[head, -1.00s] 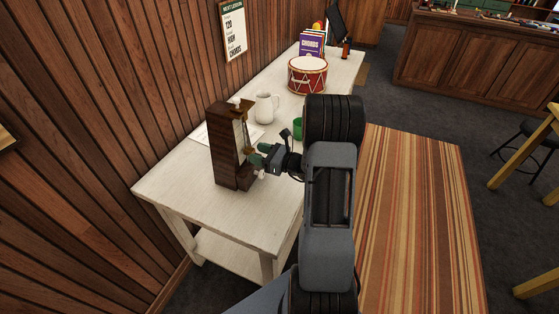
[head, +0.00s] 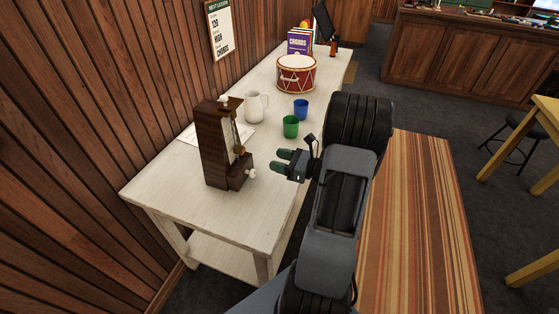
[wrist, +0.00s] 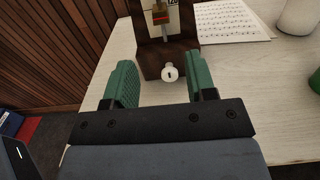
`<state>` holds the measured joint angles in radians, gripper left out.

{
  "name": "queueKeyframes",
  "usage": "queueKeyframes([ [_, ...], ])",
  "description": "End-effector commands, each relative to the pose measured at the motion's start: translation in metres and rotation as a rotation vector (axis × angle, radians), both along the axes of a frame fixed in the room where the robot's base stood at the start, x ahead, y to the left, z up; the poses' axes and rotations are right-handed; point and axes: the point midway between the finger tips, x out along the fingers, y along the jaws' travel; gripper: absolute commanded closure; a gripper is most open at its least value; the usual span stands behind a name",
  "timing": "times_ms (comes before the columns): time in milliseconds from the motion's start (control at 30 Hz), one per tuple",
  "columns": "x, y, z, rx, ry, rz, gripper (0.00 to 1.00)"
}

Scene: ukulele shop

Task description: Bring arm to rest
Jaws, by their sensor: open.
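My gripper (head: 283,161) has green fingers and is open and empty. It hangs near the right edge of the white table (head: 161,186), to the right of a wooden metronome (head: 214,148) and apart from it. In the wrist view my gripper (wrist: 157,88) shows its two fingers spread, with the metronome's white winding knob (wrist: 169,73) seen beyond and between them. The metronome stands upright on the table. My arm reaches over from the right side.
A white pitcher (head: 256,106), green cup (head: 291,126), blue cup (head: 301,109) and red drum (head: 297,75) stand on the table. Sheet music (wrist: 232,22) lies behind the metronome. A wood wall borders the left. A striped rug (head: 420,220) covers clear floor at right.

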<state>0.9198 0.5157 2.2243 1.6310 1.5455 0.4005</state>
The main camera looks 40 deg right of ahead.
Motion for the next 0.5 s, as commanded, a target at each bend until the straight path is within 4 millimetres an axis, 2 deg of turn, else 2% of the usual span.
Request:
queueKeyframes([
  [400,0.001,0.000,-0.001,-0.018,-0.004,-0.003,0.49],
  [500,-0.011,0.014,-0.025,-0.133,0.062,0.086,0.49],
])
